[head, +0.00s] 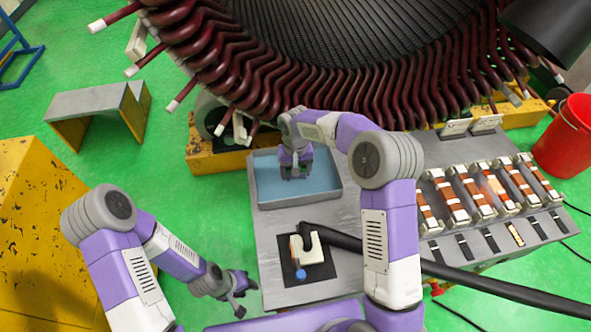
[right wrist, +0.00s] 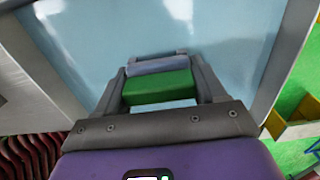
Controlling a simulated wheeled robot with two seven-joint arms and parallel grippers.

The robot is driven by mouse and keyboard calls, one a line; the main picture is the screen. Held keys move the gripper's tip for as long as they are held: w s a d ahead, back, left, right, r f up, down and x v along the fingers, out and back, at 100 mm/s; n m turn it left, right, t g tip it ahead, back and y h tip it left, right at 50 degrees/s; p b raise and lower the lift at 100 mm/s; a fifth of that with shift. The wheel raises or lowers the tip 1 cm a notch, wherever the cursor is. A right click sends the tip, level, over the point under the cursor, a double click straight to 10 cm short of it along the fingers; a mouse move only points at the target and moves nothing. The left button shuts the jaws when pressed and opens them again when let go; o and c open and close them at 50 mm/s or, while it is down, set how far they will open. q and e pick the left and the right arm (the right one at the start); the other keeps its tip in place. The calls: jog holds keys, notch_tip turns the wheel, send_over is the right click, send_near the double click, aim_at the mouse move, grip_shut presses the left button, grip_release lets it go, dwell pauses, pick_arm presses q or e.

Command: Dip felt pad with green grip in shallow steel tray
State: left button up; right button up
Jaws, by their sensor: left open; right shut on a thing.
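The shallow steel tray (head: 335,190) sits at the back left of the grey bench, with pale blue liquid in it. My right gripper (head: 296,172) points down inside the tray's outline. In the right wrist view its fingers (right wrist: 158,78) are shut on the green grip (right wrist: 160,88). A grey-blue felt pad (right wrist: 156,66) shows just beyond the grip, against the tray's blue surface. I cannot tell whether the pad touches the liquid. In the head view the pad is mostly hidden by the gripper. My left gripper (head: 238,287) is open and empty, left of the bench.
The large stator with dark red coils (head: 260,85) stands behind the tray. Several copper-wrapped pieces (head: 455,198) line the right side. A red bucket (head: 568,138) stands farther right.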

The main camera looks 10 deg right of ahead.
jog(key=shift+r, duration=0.1)
notch_tip(320, 180, up, 11)
jog(key=p, duration=0.7)
jog(key=shift+p, duration=0.4)
